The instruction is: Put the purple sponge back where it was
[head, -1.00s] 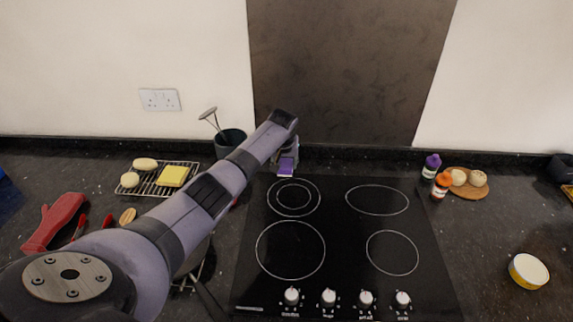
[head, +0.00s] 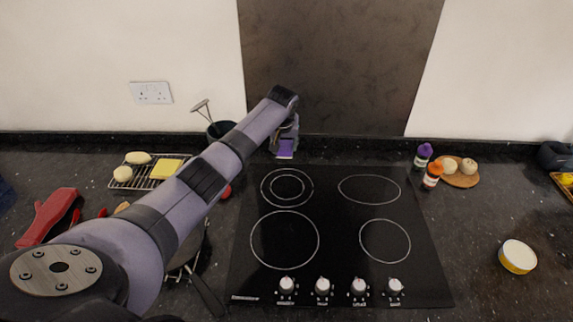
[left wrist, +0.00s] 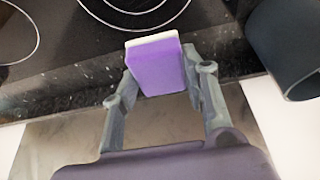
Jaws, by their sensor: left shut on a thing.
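The purple sponge (head: 285,151) is in my left gripper (head: 285,144), by the back edge of the black hob. In the left wrist view the sponge (left wrist: 158,66) is a purple block with a pale layer along one edge. The fingers of my left gripper (left wrist: 160,92) are on either side of it. The hob's ring markings show beyond the sponge there. In the head view the forearm hides much of the counter to the left of the hob. My right gripper is not in view.
A dark utensil pot (head: 221,130) stands left of the gripper, close by in the left wrist view (left wrist: 288,48). Bottles (head: 423,156) stand right of the hob (head: 335,225). The front right counter is mostly clear.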

